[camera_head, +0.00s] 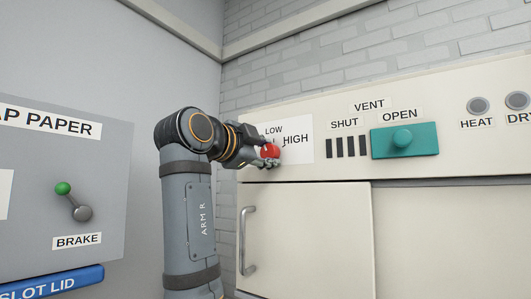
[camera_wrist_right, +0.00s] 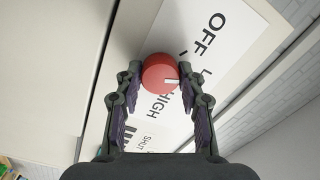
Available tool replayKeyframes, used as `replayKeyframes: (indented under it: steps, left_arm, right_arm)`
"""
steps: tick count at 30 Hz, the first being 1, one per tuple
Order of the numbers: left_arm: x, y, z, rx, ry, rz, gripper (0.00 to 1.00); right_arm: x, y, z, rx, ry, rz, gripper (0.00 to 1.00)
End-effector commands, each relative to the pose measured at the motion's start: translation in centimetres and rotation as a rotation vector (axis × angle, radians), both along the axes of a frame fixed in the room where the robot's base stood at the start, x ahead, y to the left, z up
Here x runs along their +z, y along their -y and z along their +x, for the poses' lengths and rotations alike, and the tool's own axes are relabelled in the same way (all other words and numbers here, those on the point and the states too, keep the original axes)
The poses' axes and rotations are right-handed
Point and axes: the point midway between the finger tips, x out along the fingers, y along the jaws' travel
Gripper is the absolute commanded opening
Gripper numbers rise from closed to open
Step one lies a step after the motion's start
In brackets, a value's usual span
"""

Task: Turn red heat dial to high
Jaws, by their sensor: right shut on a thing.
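The red heat dial (camera_head: 269,151) sits on a white label plate (camera_head: 299,150) marked LOW above it and HIGH to its right in the head view. My right gripper (camera_head: 262,153) is shut on the dial, partly covering it. In the wrist view the red dial (camera_wrist_right: 160,73) is between the two fingertips (camera_wrist_right: 160,80). Its white pointer mark points right and slightly down, on the side of the LOW and HIGH lettering; the exact setting cannot be told. The OFF lettering is farther up and right. A fingertip partly hides the LOW lettering. My left gripper is not in view.
Right of the dial are black vent slots (camera_head: 347,147) and a teal vent slider (camera_head: 404,141) at OPEN, then HEAT (camera_head: 477,105) and DRY lamps. Below is a cabinet door with a handle (camera_head: 248,240). At left is a panel with a green-knobbed brake lever (camera_head: 73,201).

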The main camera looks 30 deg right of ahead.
Motion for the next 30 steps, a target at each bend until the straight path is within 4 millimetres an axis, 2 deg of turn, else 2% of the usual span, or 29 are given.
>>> replayKeyframes:
  steps: [30]
  left_arm:
    - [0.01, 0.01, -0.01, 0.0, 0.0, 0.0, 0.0]
  right_arm:
    - [0.1, -0.04, 0.1, 0.002, 0.89, 0.366, 0.07]
